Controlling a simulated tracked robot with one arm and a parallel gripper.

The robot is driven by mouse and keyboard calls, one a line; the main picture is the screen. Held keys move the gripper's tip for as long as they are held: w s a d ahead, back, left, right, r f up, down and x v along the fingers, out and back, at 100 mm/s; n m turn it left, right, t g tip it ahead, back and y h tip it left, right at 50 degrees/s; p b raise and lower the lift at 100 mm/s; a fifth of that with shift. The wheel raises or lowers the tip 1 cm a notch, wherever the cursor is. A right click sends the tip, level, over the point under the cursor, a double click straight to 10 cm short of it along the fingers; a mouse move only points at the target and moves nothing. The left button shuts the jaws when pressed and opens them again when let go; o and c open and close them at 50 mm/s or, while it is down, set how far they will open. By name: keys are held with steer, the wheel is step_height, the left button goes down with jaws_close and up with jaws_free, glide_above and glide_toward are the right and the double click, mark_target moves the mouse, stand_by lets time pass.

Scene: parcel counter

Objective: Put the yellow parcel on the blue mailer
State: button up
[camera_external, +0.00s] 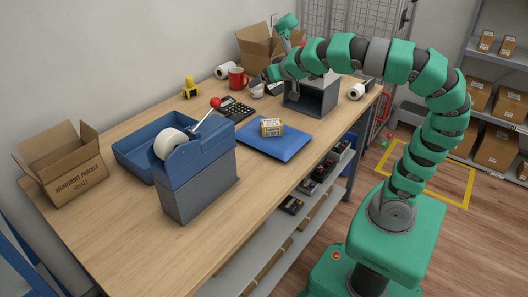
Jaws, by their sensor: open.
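The yellow parcel (271,127) is a small block with a pale label. It rests on the blue mailer (262,146), towards its back edge. The mailer lies flat on the wooden counter, near its front edge. My gripper (277,48) is beyond the parcel, raised over the far part of the counter and clear of the parcel and mailer. Its green fingers are spread wide, one up and one lower to the left, with nothing seen between them. The fingertips are small in this view.
A blue tray and tape dispenser (200,170) stand left of the mailer. An open carton (62,165) is far left. Bare counter lies in front.

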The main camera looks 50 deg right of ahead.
steer(key=s+d+r+n+t+y, duration=0.1)
steer(key=d+r, duration=0.4)
steer(key=r, duration=0.5)
steer(key=s+d+r+n+t+y, duration=0.1)
steer(key=d+r+t, duration=0.3)
steer(key=r, duration=0.7)
steer(key=shift+s+d+n, duration=0.55)
steer(key=shift+s+n, duration=0.15)
steer(key=shift+n, duration=0.1)
steer(key=shift+r, duration=0.1)
